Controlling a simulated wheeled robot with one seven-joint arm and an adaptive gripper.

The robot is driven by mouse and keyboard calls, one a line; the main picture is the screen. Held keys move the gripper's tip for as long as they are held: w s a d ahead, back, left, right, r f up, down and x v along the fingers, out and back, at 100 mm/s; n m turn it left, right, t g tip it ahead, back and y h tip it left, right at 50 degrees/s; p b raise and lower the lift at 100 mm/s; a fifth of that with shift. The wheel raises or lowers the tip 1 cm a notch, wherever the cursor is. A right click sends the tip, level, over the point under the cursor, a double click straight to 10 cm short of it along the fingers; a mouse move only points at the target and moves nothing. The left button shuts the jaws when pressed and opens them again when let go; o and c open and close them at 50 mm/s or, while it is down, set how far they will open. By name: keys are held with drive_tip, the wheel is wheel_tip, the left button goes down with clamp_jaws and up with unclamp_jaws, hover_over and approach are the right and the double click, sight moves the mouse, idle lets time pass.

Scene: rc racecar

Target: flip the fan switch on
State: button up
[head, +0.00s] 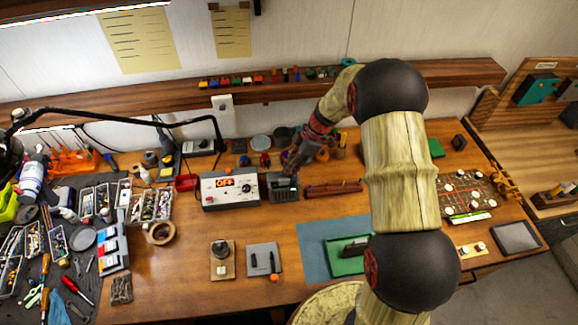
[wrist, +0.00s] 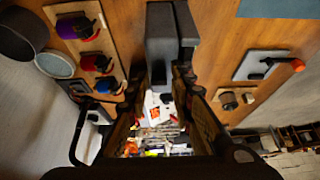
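My gripper (head: 291,168) hangs over the back middle of the wooden bench, pointing down. In the wrist view its fingers (wrist: 161,80) stand apart with a gap between them, and I see nothing held. A dark grey box (head: 284,188) stands just below the fingertips in the head view; it also shows in the wrist view (wrist: 161,38), close to the fingertips. Whether they touch it, I cannot tell. A white control box (head: 215,197) with an orange display reading like "OFF" and a dark knob stands left of it. No part is clearly readable as a fan switch.
A black lamp arm (head: 130,114) crosses the back left. Trays of small parts crowd the left side. A beige plate (head: 215,273) and a grey plate (head: 254,252) lie in front. A blue mat (head: 312,240) is to the right. Bare wood lies between them.

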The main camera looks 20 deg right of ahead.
drive_tip(key=v, duration=1.2)
drive_tip(key=shift+m, duration=0.3)
drive_tip(key=s+a+r+m+t+h+b, duration=0.1)
drive_tip(key=s+a+m+b, duration=0.2)
drive_tip(key=s, duration=0.7)
drive_tip(key=s+a+r+m+t+h+b, duration=0.2)
drive_tip(key=s+m+b, duration=0.4)
drive_tip(key=s, duration=0.3)
drive_tip(key=s+a+r+m+t+h+b, duration=0.1)
drive_tip(key=s+a+m+b, duration=0.3)
drive_tip(key=s, duration=0.6)
drive_tip(key=shift+s+r+m+t+h+b, duration=0.3)
drive_tip(key=shift+r+m+h+b, duration=0.25)
drive_tip(key=shift+m, duration=0.55)
